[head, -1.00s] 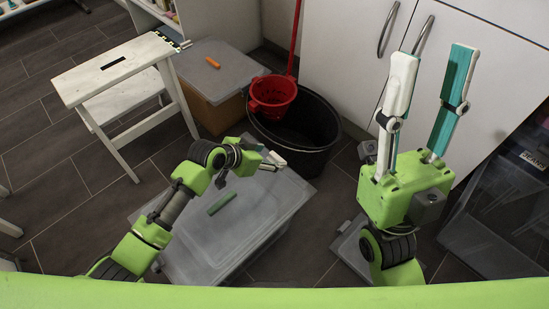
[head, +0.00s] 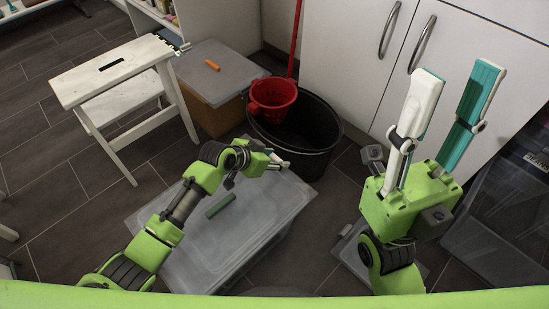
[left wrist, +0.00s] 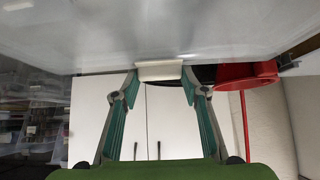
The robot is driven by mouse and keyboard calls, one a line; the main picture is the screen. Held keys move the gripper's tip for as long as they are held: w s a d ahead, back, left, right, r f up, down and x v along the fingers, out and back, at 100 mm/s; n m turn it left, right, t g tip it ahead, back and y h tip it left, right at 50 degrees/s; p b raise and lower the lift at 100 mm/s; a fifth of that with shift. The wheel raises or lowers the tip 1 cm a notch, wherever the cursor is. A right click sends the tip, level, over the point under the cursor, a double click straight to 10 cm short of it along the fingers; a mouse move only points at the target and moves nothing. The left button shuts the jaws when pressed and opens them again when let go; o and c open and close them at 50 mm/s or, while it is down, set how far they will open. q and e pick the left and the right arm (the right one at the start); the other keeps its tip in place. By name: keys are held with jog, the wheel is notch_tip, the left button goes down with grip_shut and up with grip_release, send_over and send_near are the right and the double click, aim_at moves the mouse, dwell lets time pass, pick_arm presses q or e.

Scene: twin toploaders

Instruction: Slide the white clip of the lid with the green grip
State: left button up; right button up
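The translucent box lid (head: 265,205) with the green grip (head: 220,206) lies low in front of me in the head view. My left gripper (head: 279,162) is at the lid's far edge. In the left wrist view a white clip (left wrist: 160,70) shows under the lid surface (left wrist: 200,30), between the tips of my left gripper (left wrist: 161,88). The fingers are apart, one at each side of the clip; I cannot tell whether they touch it. In the head view the clip is not clear. My right gripper (head: 458,78) points up, open and empty.
A second box lid with an orange grip (head: 212,65) is at the back. A black tub (head: 322,150) with a red strainer (head: 272,92) stands just beyond my left gripper. A white stool (head: 115,70) is left, white cupboards (head: 345,60) are behind, and a clear bin (head: 490,230) is right.

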pick_arm(q)
jog(key=shift+w+d, duration=0.25)
jog(key=shift+d, duration=0.05)
jog(key=shift+w+d+p, duration=0.4)
jog(key=shift+d, duration=0.05)
jog(key=o, duration=1.6)
jog(key=v, duration=1.2)
